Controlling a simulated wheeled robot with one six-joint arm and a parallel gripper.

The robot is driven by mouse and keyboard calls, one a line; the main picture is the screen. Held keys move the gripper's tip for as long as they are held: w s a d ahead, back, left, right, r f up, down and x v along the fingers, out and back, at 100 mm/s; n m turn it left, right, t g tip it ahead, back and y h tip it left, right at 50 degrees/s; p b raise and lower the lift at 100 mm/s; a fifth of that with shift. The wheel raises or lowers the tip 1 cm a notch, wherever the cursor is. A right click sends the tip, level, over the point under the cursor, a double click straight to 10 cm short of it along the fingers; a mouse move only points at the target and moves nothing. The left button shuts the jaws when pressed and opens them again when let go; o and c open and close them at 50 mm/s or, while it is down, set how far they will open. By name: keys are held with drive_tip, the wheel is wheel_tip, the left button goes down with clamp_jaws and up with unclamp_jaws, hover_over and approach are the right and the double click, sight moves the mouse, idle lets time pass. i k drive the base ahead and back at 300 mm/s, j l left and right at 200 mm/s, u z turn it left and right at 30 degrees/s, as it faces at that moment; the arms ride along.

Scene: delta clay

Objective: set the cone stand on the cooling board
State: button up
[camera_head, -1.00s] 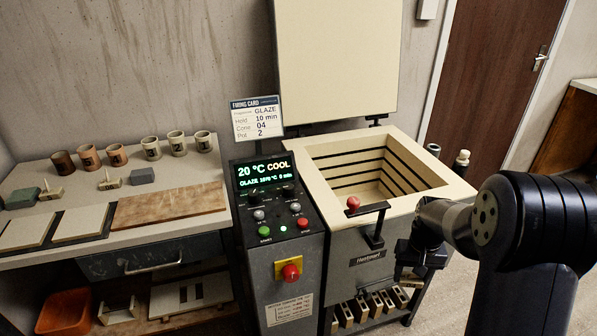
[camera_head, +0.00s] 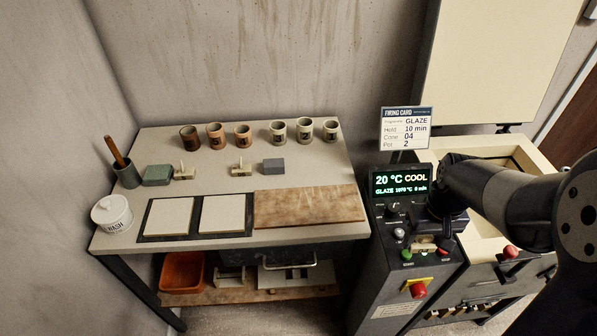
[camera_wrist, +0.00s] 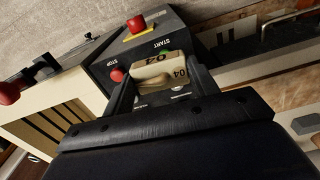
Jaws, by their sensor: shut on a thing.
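My gripper (camera_wrist: 162,78) is shut on a small cream cone stand (camera_wrist: 165,66) marked 04, seen between the fingers in the wrist view. In the head view my gripper (camera_head: 432,238) is in front of the kiln's control panel, and the cone stand (camera_head: 424,246) shows only as a small pale piece below it. A flat brown wooden board (camera_head: 308,207), which looks like the cooling board, lies bare on the bench at the right front. It is to the left of my gripper and apart from it.
Two white tiles (camera_head: 168,216) lie left of the board. Two other small stands (camera_head: 241,169) and a grey block (camera_head: 273,166) sit behind. Several cups (camera_head: 277,132) line the back. The control panel (camera_head: 402,182) and firing card (camera_head: 407,128) stand right of the bench.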

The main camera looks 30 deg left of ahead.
sight(308, 204)
drive_tip(key=i+j, duration=0.1)
drive_tip(key=j, duration=0.65)
drive_tip(key=i+j, duration=0.1)
drive_tip(key=j, duration=0.65)
